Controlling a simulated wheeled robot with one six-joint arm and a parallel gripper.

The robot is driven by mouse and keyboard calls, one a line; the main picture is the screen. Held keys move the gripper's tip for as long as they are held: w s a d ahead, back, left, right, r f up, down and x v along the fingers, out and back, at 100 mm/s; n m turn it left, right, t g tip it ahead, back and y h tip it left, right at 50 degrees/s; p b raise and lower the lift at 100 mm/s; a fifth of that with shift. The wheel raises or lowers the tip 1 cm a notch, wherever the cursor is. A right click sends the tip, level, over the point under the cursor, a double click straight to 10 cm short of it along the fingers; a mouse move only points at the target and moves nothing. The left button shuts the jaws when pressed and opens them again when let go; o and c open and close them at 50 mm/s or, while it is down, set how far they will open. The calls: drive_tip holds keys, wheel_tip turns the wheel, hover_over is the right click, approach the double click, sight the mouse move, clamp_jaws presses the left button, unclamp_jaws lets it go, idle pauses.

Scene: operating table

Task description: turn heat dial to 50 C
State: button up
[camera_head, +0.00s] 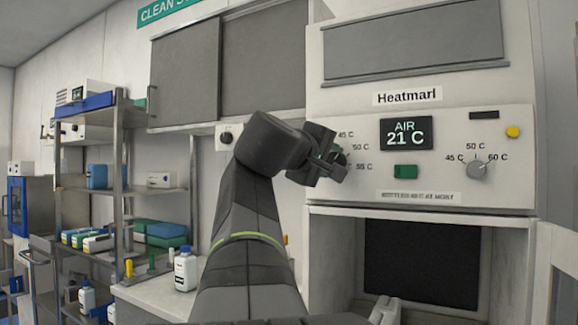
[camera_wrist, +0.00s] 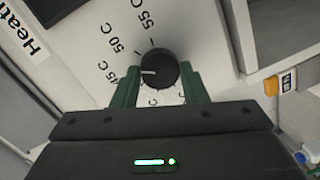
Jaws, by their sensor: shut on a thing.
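My gripper (camera_head: 332,164) reaches the left part of the white control panel. In the wrist view its green fingers (camera_wrist: 160,74) stand on either side of a round black dial (camera_wrist: 157,69) and are shut on it. The dial's white pointer line points left in that view, roughly towards the 45 C mark; the exact setting is hard to tell. The 50 C label (camera_wrist: 122,38) and 55 C label (camera_wrist: 148,14) are further round. In the head view the gripper covers most of this dial. The display (camera_head: 406,133) reads AIR 21 C.
A second, grey dial (camera_head: 477,170) with its own labels is on the panel's right. A green button (camera_head: 405,171) sits under the display and a yellow one (camera_head: 513,132) at upper right. A dark cabinet opening (camera_head: 421,262) lies below. A shelf rack (camera_head: 119,175) stands left.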

drive_tip(key=m+b, duration=0.1)
drive_tip(key=m, duration=0.3)
drive_tip(key=shift+f+y, duration=0.1)
drive_tip(key=shift+y, duration=0.3)
drive_tip(key=shift+m+b, duration=0.3)
drive_tip(key=shift+m, duration=0.1)
drive_tip(key=o, duration=1)
drive_tip(key=shift+c, duration=0.2)
drive_tip(key=v, duration=1.3)
drive_tip(key=shift+s, duration=0.45)
drive_tip(key=shift+a, duration=0.1)
drive_tip(key=shift+w, duration=0.1)
